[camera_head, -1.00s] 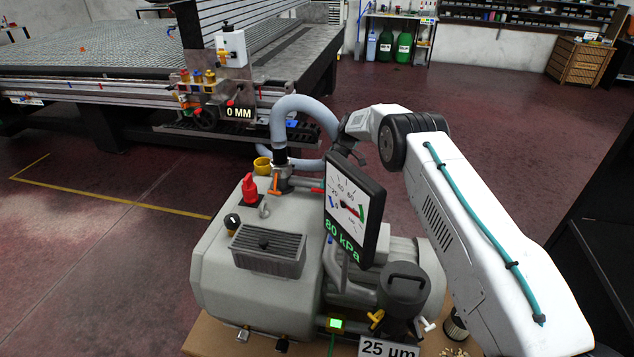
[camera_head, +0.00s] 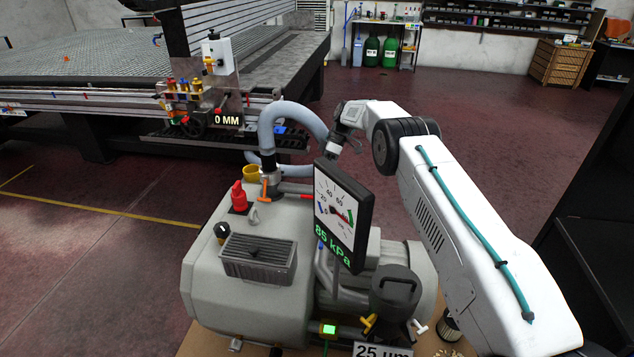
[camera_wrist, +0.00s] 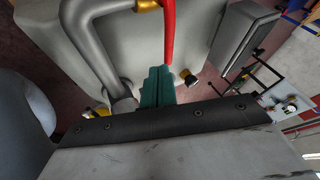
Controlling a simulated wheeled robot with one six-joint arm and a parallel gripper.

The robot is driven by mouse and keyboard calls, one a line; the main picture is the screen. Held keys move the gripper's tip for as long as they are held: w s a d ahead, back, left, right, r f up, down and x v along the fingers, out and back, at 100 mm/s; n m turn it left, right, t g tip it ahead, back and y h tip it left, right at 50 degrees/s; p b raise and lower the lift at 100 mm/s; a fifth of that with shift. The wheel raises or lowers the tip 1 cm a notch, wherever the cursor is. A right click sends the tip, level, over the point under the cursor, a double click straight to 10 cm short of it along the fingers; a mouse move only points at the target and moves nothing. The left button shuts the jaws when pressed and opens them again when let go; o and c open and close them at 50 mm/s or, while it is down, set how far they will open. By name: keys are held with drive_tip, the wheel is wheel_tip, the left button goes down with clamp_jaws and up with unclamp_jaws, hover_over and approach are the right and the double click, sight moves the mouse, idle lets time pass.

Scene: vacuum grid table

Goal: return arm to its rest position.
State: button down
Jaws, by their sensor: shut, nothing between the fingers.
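My white arm (camera_head: 470,230) reaches in from the lower right and bends over behind the gauge panel in the head view. My gripper shows in the wrist view as two teal fingers (camera_wrist: 157,88) pressed together, with nothing between them. The fingers point towards a grey machine body, near a red pipe (camera_wrist: 169,30) and a grey bent tube (camera_wrist: 95,45). I cannot tell whether they touch anything. In the head view the fingertips are not clearly seen; the wrist end is beside the grey hose.
The grey vacuum pump (camera_head: 210,285) carries a gauge panel (camera_head: 342,215) reading 85 kPa, a red knob (camera_head: 238,196), a yellow cup (camera_head: 251,173) and a grey hose (camera_head: 290,112). A grid table (camera_head: 90,60) stands behind. A dark cabinet (camera_head: 600,230) is at right. Red floor lies open between.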

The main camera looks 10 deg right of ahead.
drive_tip(key=s+m, duration=0.1)
drive_tip(key=m, duration=0.1)
drive_tip(key=s+d+f+m, duration=0.1)
drive_tip(key=s+d+m+h, duration=0.1)
drive_tip(key=s+m, duration=0.1)
drive_tip(key=shift+s+d+f+m+g, duration=0.1)
drive_tip(key=shift+d+f+m+g, duration=0.05)
drive_tip(key=shift+f+m+g, duration=0.2)
drive_tip(key=s+d+r+m+h, duration=0.2)
drive_tip(key=s+r+m, duration=0.2)
drive_tip(key=s+r, duration=0.8)
drive_tip(key=s+d+r+m+h, duration=0.15)
drive_tip(key=s+r+m, duration=0.25)
drive_tip(key=s+r, duration=0.8)
drive_tip(key=s+d+r+t, duration=0.1)
drive_tip(key=s+r, duration=0.3)
drive_tip(key=s, duration=1.1)
drive_tip(key=s+d+r+m+t+h, duration=0.1)
drive_tip(key=s+r+t, duration=0.3)
drive_tip(key=s, duration=1.2)
drive_tip(key=shift+s+d+t, duration=0.2)
drive_tip(key=shift+s+t, duration=0.05)
drive_tip(key=shift+t, duration=0.1)
